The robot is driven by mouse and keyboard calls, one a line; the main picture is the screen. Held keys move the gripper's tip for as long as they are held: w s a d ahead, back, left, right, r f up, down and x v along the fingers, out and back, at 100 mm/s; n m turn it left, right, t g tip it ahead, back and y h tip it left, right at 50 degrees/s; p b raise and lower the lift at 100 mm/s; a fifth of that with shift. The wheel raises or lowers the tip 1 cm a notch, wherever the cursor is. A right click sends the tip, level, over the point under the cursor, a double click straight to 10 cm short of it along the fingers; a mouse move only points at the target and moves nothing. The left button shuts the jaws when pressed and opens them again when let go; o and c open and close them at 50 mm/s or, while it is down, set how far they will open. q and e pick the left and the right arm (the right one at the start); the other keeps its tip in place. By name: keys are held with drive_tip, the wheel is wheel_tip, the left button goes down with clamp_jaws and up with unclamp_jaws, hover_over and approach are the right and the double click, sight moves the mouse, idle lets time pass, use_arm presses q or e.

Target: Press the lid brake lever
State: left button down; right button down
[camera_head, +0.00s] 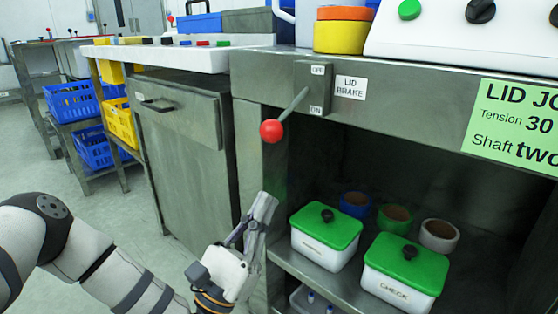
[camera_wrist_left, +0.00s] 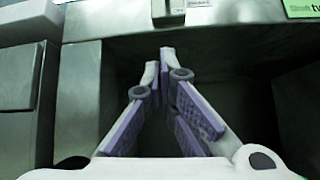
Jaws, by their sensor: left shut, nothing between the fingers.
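The lid brake lever (camera_head: 290,106) is a thin grey rod with a red ball knob (camera_head: 271,130). It slants down and left from a grey box (camera_head: 314,88) on the cabinet's front edge, with "OFF" above and "ON" below. A "LID BRAKE" label (camera_head: 351,87) is to the right. My left gripper (camera_head: 264,203) is shut and empty, pointing up, below the red knob and apart from it. In the left wrist view its closed fingertips (camera_wrist_left: 160,56) point at the dark shelf opening. The box's lower part shows at that view's top edge; I cannot make out the knob there. My right gripper is not in view.
Below, an open shelf holds two white tubs with green lids (camera_head: 326,228) (camera_head: 404,264) and several small round pots. A drawer cabinet (camera_head: 184,150) stands to the left. A white control panel (camera_head: 462,35) and stacked orange and yellow rings (camera_head: 341,35) are above.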

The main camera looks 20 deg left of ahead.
sight(287, 113)
use_arm(q)
drive_tip(key=shift+s+d+r, duration=0.1)
drive_tip(key=shift+r, duration=0.05)
drive_tip(key=w+d+r, duration=0.1)
drive_tip(key=w+r, duration=0.2)
drive_tip(key=r, duration=0.5)
drive_tip(key=shift+w+d+r, duration=0.15)
drive_tip(key=shift+r, duration=0.15)
drive_tip(key=shift+r+p, duration=0.1)
drive_tip(key=shift+p, duration=0.35)
